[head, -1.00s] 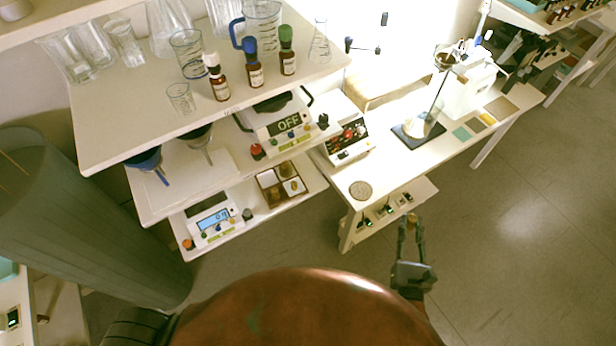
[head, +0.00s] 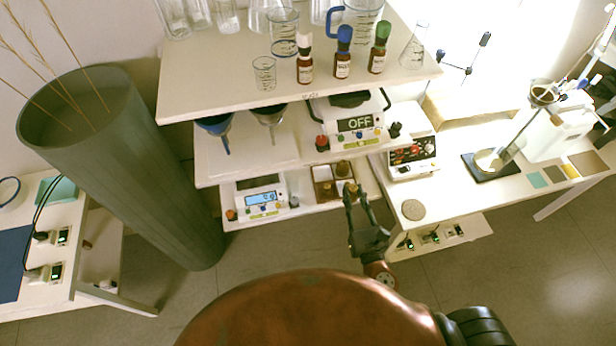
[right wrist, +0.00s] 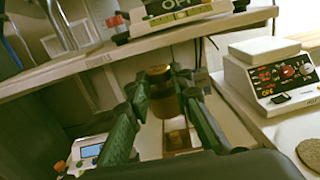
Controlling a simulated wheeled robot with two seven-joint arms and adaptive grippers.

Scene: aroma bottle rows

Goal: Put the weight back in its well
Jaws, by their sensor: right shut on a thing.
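My right gripper (head: 353,190) is shut on a small brass-brown weight (right wrist: 162,100), which shows between the fingers in the right wrist view. In the head view the fingertips and weight are at the right front edge of the wooden weight box (head: 318,174). The box sits on the lowest shelf and has several wells, with other dark weights (head: 343,168) in it. In the right wrist view part of the box (right wrist: 180,141) shows beyond and below the held weight, partly hidden by the fingers. Which well is empty is hard to tell. My left gripper is not in view.
A balance with a lit blue display (head: 262,198) stands left of the box. A balance reading OFF (head: 355,123) stands on the shelf above, whose edge overhangs near the gripper. A control unit (head: 412,157) and round grey disc (head: 413,209) are on the right table.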

